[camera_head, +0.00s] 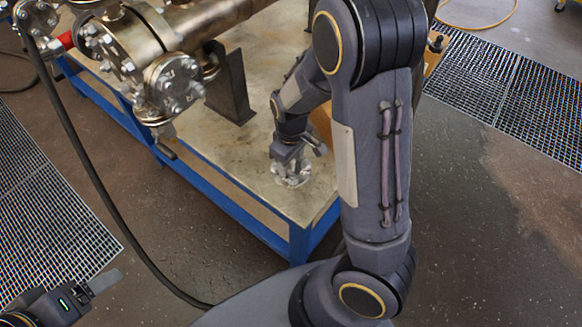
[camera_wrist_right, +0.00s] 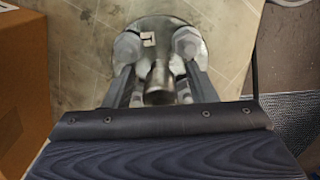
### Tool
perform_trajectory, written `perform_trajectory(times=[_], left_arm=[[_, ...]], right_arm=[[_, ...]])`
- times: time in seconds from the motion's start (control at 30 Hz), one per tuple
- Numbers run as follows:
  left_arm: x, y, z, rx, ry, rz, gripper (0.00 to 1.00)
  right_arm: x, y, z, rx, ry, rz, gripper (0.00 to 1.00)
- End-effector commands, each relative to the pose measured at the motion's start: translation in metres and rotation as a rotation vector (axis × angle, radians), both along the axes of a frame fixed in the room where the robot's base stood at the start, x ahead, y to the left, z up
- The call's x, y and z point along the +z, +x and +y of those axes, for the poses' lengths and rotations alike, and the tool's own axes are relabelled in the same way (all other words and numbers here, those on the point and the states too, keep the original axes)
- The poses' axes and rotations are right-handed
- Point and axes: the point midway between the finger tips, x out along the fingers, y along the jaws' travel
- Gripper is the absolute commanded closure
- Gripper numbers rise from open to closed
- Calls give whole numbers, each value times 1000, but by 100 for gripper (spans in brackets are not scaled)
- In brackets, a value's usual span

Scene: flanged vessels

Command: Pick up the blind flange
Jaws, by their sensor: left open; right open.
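The blind flange (camera_head: 292,177) is a shiny metal disc lying near the front corner of the bench top. In the right wrist view the flange (camera_wrist_right: 158,24) shows as a round plate with bolt heads and a central cylindrical stub. My right gripper (camera_head: 293,161) points down right at the flange and partly hides it. In the wrist view its fingers (camera_wrist_right: 161,82) are apart, one on each side of the stub; I cannot tell whether they touch it. My left gripper (camera_head: 100,283) is open, low at the left, away from the bench and holding nothing visible.
A cardboard box (camera_wrist_right: 22,75) is close at left in the wrist view. A black hose (camera_head: 90,190) hangs in front of the bench.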

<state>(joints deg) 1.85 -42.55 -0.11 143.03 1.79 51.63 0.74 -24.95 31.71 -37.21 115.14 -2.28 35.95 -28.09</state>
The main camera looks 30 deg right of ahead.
Motion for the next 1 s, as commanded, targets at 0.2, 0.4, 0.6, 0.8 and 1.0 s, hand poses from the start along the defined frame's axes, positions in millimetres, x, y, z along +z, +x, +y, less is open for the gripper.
perform_trajectory(times=[0.2, 0.4, 0.6, 0.8, 1.0], left_arm=[[0, 0, 0, 0, 0, 0, 22], [0, 0, 0, 0, 0, 0, 22], [0, 0, 0, 0, 0, 0, 22], [3, 0, 0, 0, 0, 0, 22], [11, 0, 0, 0, 0, 0, 22]], right_arm=[[0, 0, 0, 0, 0, 0, 71], [0, 0, 0, 0, 0, 0, 97], [2, 1, 0, 0, 1, -3, 100], [6, 1, 0, 1, 1, -3, 100], [25, 2, 1, 1, 2, -6, 100]])
